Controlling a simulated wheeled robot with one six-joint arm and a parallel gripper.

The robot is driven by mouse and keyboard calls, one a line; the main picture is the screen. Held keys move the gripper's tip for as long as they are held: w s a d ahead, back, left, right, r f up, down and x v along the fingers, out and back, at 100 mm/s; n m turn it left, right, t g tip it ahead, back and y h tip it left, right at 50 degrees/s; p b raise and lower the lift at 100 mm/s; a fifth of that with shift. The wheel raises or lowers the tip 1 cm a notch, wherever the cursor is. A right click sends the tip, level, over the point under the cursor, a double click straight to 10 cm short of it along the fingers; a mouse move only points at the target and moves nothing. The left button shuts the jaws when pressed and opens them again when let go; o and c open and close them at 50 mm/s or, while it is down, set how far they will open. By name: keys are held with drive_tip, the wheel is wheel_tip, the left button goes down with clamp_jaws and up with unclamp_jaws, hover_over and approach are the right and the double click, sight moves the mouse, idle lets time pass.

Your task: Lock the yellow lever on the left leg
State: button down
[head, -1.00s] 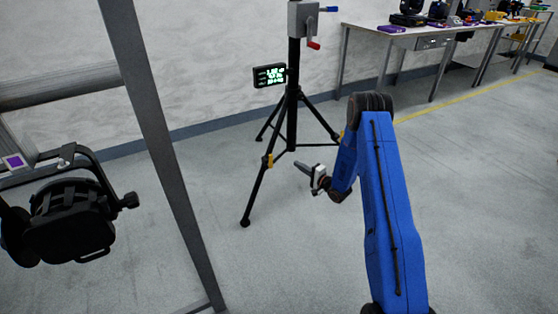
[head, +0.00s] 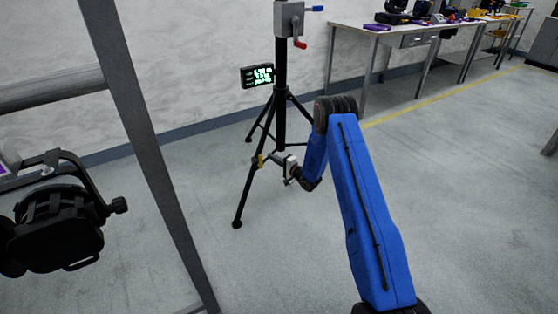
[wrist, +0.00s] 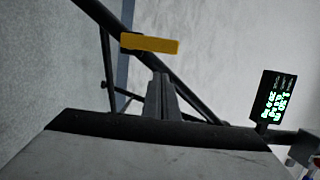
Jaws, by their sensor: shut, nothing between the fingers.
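The yellow lever (head: 259,161) is on the left leg (head: 246,193) of a black tripod stand, about halfway up. In the wrist view the lever (wrist: 150,43) is a short yellow bar lying nearly level across the slanting black leg (wrist: 97,14), its right end sticking out past the leg. My gripper (head: 271,157) is just right of the lever, pointing left at it. In the wrist view its fingers (wrist: 161,76) are together and empty, with the tips just below the lever. I cannot tell whether they touch it.
A lit display (head: 257,76) hangs on the stand's column, below a winch box (head: 289,19) with a red-handled crank. A grey metal frame post (head: 150,160) and a black lamp (head: 60,225) stand at left. A table (head: 372,33) is at the back right.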

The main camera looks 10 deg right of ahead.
sight(260, 161)
drive_tip(key=shift+s+a, duration=0.2)
drive_tip(key=shift+a, duration=0.4)
drive_tip(key=shift+s+a, duration=0.2)
drive_tip(key=shift+a, duration=0.4)
